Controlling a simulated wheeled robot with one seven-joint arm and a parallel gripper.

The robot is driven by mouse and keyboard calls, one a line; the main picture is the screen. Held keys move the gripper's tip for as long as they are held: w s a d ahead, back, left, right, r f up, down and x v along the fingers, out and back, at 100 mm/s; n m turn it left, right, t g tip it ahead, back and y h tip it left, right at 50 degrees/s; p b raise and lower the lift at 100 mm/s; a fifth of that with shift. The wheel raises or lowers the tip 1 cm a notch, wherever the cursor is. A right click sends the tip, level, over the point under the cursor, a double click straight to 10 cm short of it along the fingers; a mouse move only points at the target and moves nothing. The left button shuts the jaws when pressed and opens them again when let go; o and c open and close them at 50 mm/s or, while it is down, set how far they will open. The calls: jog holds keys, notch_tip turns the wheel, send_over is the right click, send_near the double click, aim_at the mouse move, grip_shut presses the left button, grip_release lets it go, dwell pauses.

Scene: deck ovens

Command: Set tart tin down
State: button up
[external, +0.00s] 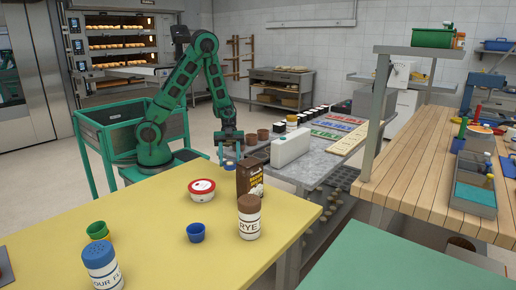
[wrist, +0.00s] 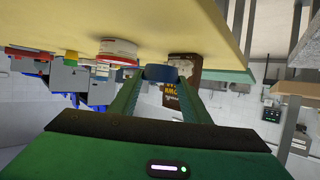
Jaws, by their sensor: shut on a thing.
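My gripper (external: 229,155) is at the far edge of the yellow table (external: 140,205), left of the brown carton (external: 250,178). In the wrist view, my gripper (wrist: 161,80) is shut on a small dark blue round tin (wrist: 162,72), apparently the tart tin. The tin also shows as a small blue patch under the fingers in the external view (external: 229,166). I cannot tell whether it touches the table. The wrist picture looks upside down, with the tabletop along its top.
A red-and-white tub (external: 202,190) stands left of the carton. The table's middle left is clear. A grey counter (external: 305,165) lies to the right.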

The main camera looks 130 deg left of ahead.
aim_at(230, 180)
jog(key=shift+w+d+f, duration=0.55)
jog(key=shift+d+f, duration=0.15)
jog(key=shift+d, duration=0.15)
jog(key=shift+f, duration=1.9)
jog(key=o, duration=1)
jog(key=shift+f, duration=0.1)
jog(key=shift+o, duration=0.2)
jog(key=v, duration=1.2)
